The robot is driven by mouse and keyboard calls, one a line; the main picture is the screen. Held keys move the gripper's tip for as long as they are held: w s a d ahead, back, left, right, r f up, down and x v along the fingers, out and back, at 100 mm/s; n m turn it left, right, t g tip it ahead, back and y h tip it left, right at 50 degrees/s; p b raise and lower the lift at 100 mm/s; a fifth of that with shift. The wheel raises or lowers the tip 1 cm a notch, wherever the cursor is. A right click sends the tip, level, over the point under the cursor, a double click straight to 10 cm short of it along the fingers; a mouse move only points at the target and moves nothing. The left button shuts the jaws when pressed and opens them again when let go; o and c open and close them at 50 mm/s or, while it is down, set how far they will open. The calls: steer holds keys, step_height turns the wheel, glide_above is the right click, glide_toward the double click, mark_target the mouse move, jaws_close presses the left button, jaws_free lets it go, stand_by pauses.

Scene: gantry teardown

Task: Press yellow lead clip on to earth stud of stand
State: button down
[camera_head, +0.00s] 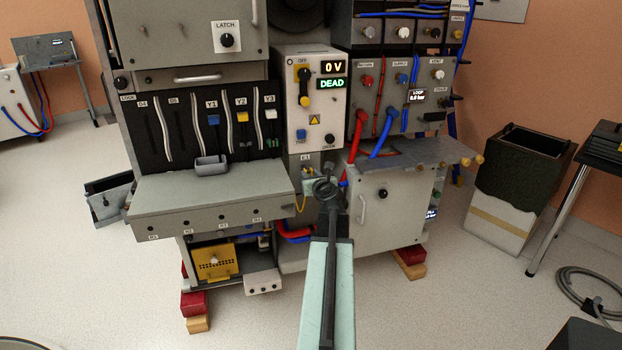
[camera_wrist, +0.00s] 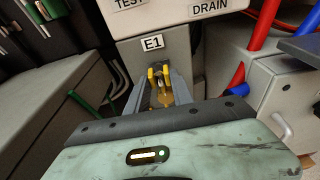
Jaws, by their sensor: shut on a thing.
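My gripper (camera_wrist: 162,92) is shut on the yellow lead clip (camera_wrist: 152,76), at the grey post under the E1 label (camera_wrist: 153,43). Yellow parts of the clip show between the two grey fingers. A small metal part, which looks like the earth stud (camera_wrist: 156,69), shows at the clip's far end. I cannot tell whether the clip is seated on it or only close to it. In the head view my arm covers most of this spot.
The panel above reads 0 V and DEAD (camera_head: 332,83). A grey bench box (camera_head: 210,195) stands close on the left. Red (camera_head: 359,135) and blue hoses (camera_head: 383,137) come down on the right, above a grey cabinet (camera_head: 385,215).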

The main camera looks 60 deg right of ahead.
steer(key=shift+w+d, duration=0.25)
stand_by(0.4)
steer(key=shift+w+d, duration=0.2)
steer(key=shift+w, duration=0.1)
steer(key=shift+w+d, duration=0.1)
steer(key=shift+w, duration=0.05)
stand_by(0.3)
steer(key=shift+w+d, duration=0.15)
steer(key=shift+w, duration=0.05)
steer(key=c, duration=1)
jaws_free()
steer(key=shift+c, duration=0.2)
